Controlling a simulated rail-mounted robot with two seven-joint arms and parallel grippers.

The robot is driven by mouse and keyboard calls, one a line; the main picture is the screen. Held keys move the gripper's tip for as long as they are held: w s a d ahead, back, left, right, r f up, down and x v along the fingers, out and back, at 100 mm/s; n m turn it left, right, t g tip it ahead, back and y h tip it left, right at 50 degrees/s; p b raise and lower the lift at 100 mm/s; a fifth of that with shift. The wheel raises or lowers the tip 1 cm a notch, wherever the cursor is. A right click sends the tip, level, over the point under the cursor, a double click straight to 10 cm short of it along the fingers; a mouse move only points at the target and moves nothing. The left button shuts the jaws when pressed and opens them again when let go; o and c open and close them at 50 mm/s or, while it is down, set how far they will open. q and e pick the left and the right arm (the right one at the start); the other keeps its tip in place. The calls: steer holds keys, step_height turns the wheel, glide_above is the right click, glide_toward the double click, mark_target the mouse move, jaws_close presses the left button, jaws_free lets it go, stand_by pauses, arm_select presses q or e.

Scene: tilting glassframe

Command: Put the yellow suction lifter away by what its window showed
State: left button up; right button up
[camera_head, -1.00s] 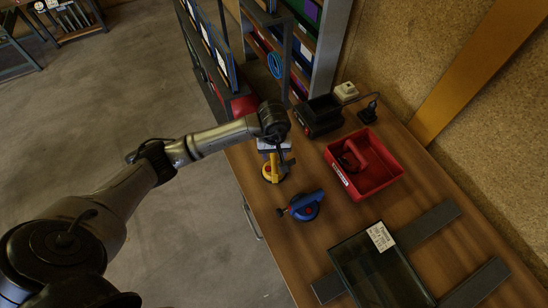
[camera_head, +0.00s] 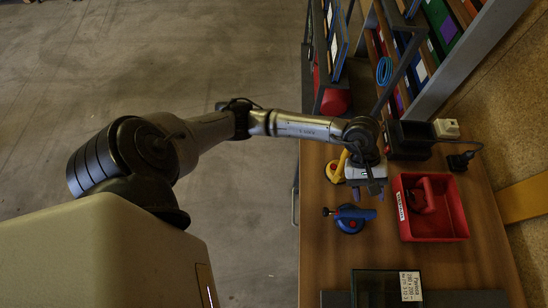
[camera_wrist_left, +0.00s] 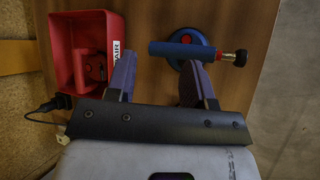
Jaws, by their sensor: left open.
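The yellow suction lifter (camera_head: 337,168) lies on the bench, partly covered by my left wrist; its window cannot be made out. My left gripper (camera_head: 366,190) is open and empty above the bench, just right of the yellow lifter. In the left wrist view the open fingers (camera_wrist_left: 160,78) have nothing between them, and the yellow lifter does not show there. A blue suction lifter (camera_head: 351,218) lies nearer than the yellow one; it also shows in the left wrist view (camera_wrist_left: 184,49), beyond the fingertips. My right gripper is not in view.
A red bin (camera_head: 404,232) with a white label, partly readable as "AIR" in the wrist view, holds a red lifter (camera_head: 424,196). A black box (camera_head: 410,138) and a framed glass pane (camera_head: 372,287) are on the bench. A rack stands behind.

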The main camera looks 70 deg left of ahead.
arm_select(q)
steer(key=s+d+r+n+t+h, duration=0.25)
steer(key=d+r+n+h, duration=0.25)
steer(key=d+h, duration=0.25)
step_height(320, 180, up, 7)
steer(key=a+n+t+h, duration=0.1)
steer(key=n+t+h, duration=0.1)
steer(key=n+t, duration=1)
steer(key=a+f+n+t+y, duration=0.1)
steer(key=a+f+n+y, duration=0.4)
steer(key=n+y, duration=0.7)
steer(key=a+f+n+t+y, duration=0.2)
steer(key=a+n+y, duration=0.35)
steer(key=n, duration=1.15)
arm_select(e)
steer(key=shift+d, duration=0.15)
arm_select(q)
steer(key=s+f+n+g, duration=0.6)
steer(key=s+f+g, duration=0.1)
steer(key=s, duration=0.3)
steer(key=s+a+f+n+g, duration=0.1)
steer(key=s+f+n+g, duration=0.5)
steer(key=s, duration=0.5)
step_height(320, 180, down, 3)
steer(key=shift+s+a+r+n+g, duration=0.2)
steer(key=shift+s+n+g, duration=0.1)
steer(key=shift+g, duration=0.65)
